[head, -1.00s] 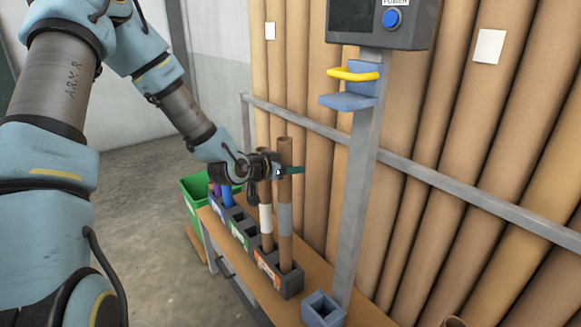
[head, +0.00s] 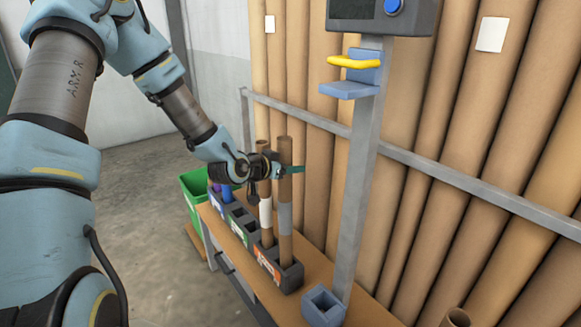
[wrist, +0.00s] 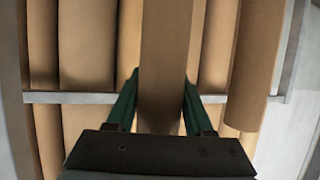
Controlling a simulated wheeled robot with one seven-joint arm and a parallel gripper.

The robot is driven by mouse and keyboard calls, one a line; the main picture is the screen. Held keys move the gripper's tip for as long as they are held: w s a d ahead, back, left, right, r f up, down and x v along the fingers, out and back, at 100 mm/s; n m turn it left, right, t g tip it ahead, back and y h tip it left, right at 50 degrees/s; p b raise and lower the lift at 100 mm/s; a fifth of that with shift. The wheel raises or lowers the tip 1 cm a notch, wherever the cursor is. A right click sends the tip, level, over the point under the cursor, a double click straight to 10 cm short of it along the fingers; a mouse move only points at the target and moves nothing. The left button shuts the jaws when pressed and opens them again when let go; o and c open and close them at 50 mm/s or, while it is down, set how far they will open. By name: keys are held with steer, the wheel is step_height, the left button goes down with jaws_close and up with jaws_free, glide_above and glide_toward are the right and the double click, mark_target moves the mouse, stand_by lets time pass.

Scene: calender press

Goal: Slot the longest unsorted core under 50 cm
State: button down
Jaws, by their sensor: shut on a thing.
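My gripper (head: 286,170) is shut on a tall brown cardboard core (head: 285,150) with a grey band. In the wrist view the same core (wrist: 164,60) stands between the two green fingers. The core is about upright, and its lower end goes out of sight in the near, orange-labelled part of the dark grey slotted rack (head: 292,281). I cannot see how deep it sits. A second core (head: 266,215) with a white band stands just behind it in the rack.
The rack stands on a wooden bench (head: 340,303). A grey post (head: 362,180) with a yellow-handled blue bracket and a blue socket (head: 323,306) is to the right. Tall tubes lean behind a metal rail (head: 440,179). A green bin (head: 193,190) is at the far left.

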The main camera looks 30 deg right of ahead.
mark_target(291, 180)
steer(key=shift+f+b, duration=1.9)
steer(key=shift+f, duration=0.4)
steer(key=shift+c, duration=1)
jaws_free()
steer(key=b+v, duration=0.1)
steer(key=v, duration=1)
steer(key=shift+f, duration=0.1)
steer(key=shift+d, duration=0.1)
steer(key=w+a+f+n+y+p, duration=0.15)
steer(key=a+n+y, duration=0.45)
steer(key=a, duration=1)
steer(key=s+a+r+n+g+y, duration=0.2)
steer(key=s+a+y, duration=0.1)
steer(key=a, duration=0.4)
steer(key=s+a+r+n+g+y, duration=0.2)
steer(key=s+a+n, duration=0.1)
steer(key=s+a, duration=0.3)
steer(key=shift+s+a+n+y+p, duration=0.25)
steer(key=shift+a+n+y+p, duration=0.1)
steer(key=shift+a+y, duration=0.1)
